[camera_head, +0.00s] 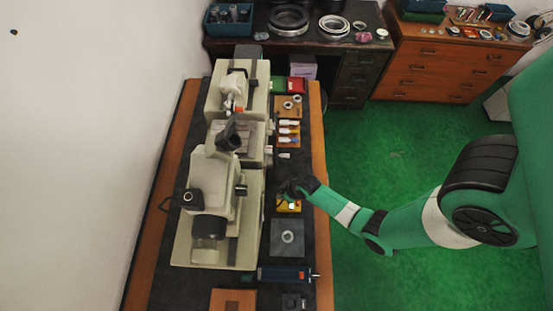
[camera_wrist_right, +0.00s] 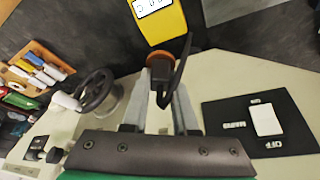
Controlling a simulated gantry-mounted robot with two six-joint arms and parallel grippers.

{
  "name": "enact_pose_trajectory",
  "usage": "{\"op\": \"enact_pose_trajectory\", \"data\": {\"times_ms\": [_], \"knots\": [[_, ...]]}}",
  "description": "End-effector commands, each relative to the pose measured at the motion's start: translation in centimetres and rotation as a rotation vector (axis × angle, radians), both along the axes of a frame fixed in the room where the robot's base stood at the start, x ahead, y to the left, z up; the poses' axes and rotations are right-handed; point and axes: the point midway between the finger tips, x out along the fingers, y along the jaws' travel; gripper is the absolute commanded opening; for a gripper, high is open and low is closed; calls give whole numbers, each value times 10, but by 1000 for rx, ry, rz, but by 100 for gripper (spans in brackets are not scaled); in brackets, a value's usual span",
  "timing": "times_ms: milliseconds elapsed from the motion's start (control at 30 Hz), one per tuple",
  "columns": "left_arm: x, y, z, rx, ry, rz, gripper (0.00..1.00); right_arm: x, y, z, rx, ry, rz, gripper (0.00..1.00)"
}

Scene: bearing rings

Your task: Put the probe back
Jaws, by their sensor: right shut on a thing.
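My right gripper (camera_head: 299,186) is over the right side of the machine bench, just behind a small yellow meter (camera_head: 289,207). In the right wrist view the gripper (camera_wrist_right: 165,78) is shut on a dark piece with a brown-orange round end, which looks like the probe (camera_wrist_right: 163,60). A black curved strip or cable runs beside it between the fingers. The yellow meter (camera_wrist_right: 159,18) with its white display lies just beyond the fingertips. I cannot tell whether the held piece touches it. My left gripper is in neither view.
A beige machine (camera_head: 220,190) fills the bench's left side. A grey plate (camera_head: 287,238) and a blue tool (camera_head: 285,275) lie in front of the meter; a bottle rack (camera_head: 288,133) stands behind. The wrist view shows a handwheel (camera_wrist_right: 97,90) and a black switch panel (camera_wrist_right: 235,115).

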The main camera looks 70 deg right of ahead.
Motion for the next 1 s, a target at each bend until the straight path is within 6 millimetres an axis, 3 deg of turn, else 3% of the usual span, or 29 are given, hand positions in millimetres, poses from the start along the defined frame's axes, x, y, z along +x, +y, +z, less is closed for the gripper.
{"op": "enact_pose_trajectory", "data": {"times_ms": [167,600,1000], "knots": [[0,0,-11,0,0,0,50,0,0,-10,0,0,1,0],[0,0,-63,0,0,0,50,1,0,-65,0,0,1,0],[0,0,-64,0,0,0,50,1,0,-66,-1,-1,1,0]]}}
